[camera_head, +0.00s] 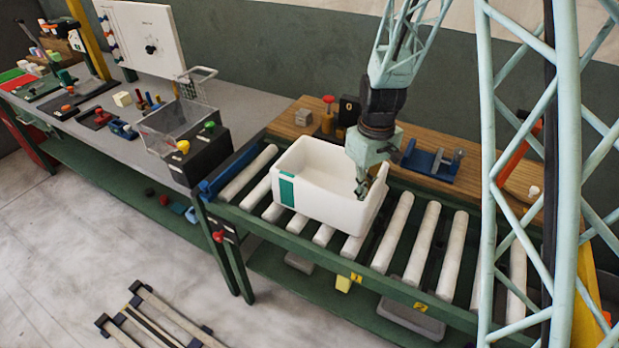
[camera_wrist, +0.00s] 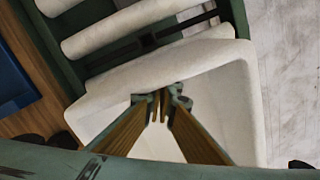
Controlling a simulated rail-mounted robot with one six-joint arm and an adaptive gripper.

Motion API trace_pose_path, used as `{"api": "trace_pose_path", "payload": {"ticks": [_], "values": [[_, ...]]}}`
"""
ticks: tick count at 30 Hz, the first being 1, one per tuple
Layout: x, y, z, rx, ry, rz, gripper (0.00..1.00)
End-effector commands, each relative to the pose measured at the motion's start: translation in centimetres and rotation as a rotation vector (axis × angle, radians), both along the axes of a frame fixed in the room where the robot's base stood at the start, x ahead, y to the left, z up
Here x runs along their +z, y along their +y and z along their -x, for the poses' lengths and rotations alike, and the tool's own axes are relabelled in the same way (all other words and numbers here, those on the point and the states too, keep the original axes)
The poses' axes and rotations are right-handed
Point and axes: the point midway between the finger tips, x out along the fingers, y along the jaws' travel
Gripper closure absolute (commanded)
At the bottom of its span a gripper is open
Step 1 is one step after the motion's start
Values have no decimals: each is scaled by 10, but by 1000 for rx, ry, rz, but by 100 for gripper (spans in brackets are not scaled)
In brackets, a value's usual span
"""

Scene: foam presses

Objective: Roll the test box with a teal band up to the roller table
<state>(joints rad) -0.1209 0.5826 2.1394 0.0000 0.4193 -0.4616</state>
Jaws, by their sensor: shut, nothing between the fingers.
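The test box (camera_head: 310,208) is a white, open-topped bin with a teal band (camera_head: 287,189) on its near left side. It sits upright on the rollers of the green roller table (camera_head: 300,245). My gripper (camera_head: 361,190) is shut and empty, low at the box's right end. Its fingertips (camera_wrist: 160,118) point down beside the inner face of that end wall in the wrist view, where the white box (camera_wrist: 235,90) also shows. I cannot tell whether the fingers touch the wall. The inside floor of the box is mostly hidden in the head view.
Bare rollers (camera_head: 435,245) run to the right of the box. Yellow tags marked 1 (camera_head: 356,278) and 2 (camera_head: 420,307) are on the front rail. A blue fixture (camera_head: 432,163) stands on the wooden shelf behind. A clear bin (camera_head: 178,125) is on the left bench.

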Motion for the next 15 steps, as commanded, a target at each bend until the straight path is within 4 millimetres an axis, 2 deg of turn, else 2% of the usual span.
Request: {"api": "trace_pose_path", "payload": {"ticks": [15], "values": [[-1, -20, 10, -1, 0, 0, 100]]}}
